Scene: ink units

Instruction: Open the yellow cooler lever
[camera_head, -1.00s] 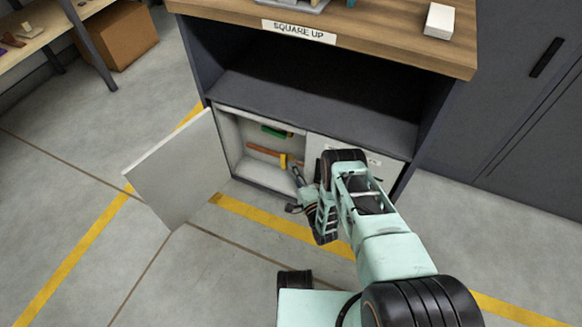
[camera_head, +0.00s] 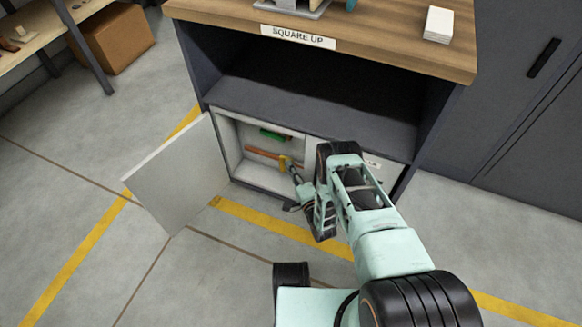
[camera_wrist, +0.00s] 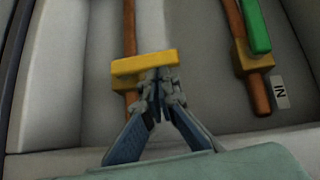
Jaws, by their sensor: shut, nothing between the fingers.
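The yellow lever (camera_wrist: 145,63) sits across a copper pipe (camera_wrist: 130,30) inside the open compartment. In the wrist view it lies crosswise just beyond my fingertips. In the head view the yellow lever (camera_head: 284,163) is at the right end of the orange pipe. My gripper (camera_wrist: 160,80) is shut and empty, its fingertips at or very near the lever's near side; I cannot tell whether they touch. In the head view my gripper (camera_head: 297,178) reaches into the compartment's lower right. A green lever (camera_wrist: 254,25) lies along a second pipe, right in the wrist view.
The compartment door (camera_head: 178,175) stands open to the left. A closed panel (camera_head: 385,169) is right of the opening, partly behind my arm. The floor left and in front is clear.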

